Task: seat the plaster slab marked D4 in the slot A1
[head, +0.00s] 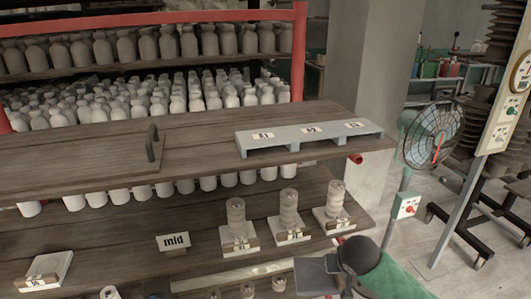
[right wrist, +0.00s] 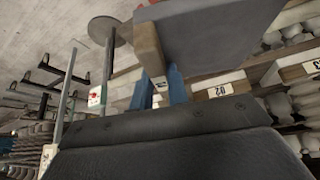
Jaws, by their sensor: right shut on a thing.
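The grey slot rack (head: 375,132) lies on the upper board, with three labelled places; the leftmost, A1 (head: 264,135), looks empty. My right gripper (head: 318,274) is low at the front, below the rack; the head view hides its fingertips. In the right wrist view its blue fingers (right wrist: 159,88) are shut on a slab (right wrist: 205,38) with a wooden strip. A small label shows between the fingers, but I cannot read it. The slab appears clear of the shelf. My left gripper is not in view.
Slabs bearing stacked rings (head: 289,210) stand on the lower shelf at right. An upright handle (head: 152,143) stands left of the rack. A fan (head: 431,135) stands beyond the shelf's right end.

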